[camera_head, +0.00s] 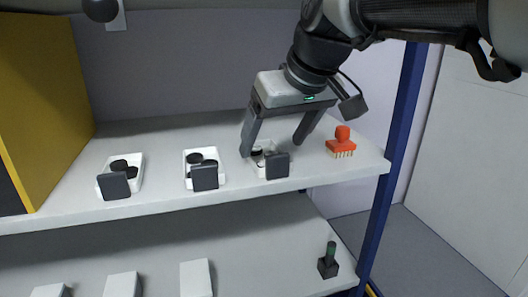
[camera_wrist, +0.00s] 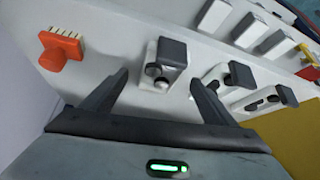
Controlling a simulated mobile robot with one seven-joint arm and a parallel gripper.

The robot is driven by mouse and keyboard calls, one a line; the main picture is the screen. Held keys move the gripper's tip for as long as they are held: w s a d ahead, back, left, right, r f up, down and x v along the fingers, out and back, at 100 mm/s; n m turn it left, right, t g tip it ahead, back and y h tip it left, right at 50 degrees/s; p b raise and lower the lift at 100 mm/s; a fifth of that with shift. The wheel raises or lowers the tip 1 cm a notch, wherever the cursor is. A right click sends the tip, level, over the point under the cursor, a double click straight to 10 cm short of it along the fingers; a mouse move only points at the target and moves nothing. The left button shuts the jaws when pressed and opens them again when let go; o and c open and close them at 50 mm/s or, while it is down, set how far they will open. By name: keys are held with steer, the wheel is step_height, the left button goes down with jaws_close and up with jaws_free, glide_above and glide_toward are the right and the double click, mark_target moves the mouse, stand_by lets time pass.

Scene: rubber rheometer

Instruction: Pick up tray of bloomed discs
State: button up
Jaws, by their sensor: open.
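Three small white trays with dark discs stand in a row on the upper shelf, each with a dark grey plate at its front: a left tray (camera_head: 137,160), a middle tray (camera_head: 190,157) and a right tray (camera_head: 259,164). I cannot tell which discs are bloomed. My gripper (camera_head: 272,146) is open and empty, its fingers reaching down around the right tray. In the wrist view the right tray (camera_wrist: 151,52) lies just beyond and between the open fingertips (camera_wrist: 159,79), and no contact shows. Its dark plate (camera_wrist: 172,52) faces away from my gripper.
An orange brush (camera_head: 342,142) stands close to the right of the right tray. A blue post (camera_head: 392,150) is at the shelf's right end, a yellow panel (camera_head: 45,90) at its left. The lower shelf holds white blocks (camera_head: 196,279) and a black, green-topped item (camera_head: 328,262).

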mark_target(270, 148)
steer(key=x, duration=0.3)
steer(key=shift+w+a+f, duration=0.2)
steer(key=shift+w+f, duration=0.05)
steer(key=shift+f, duration=0.05)
steer(key=c, duration=1.3)
steer(key=shift+r, duration=0.15)
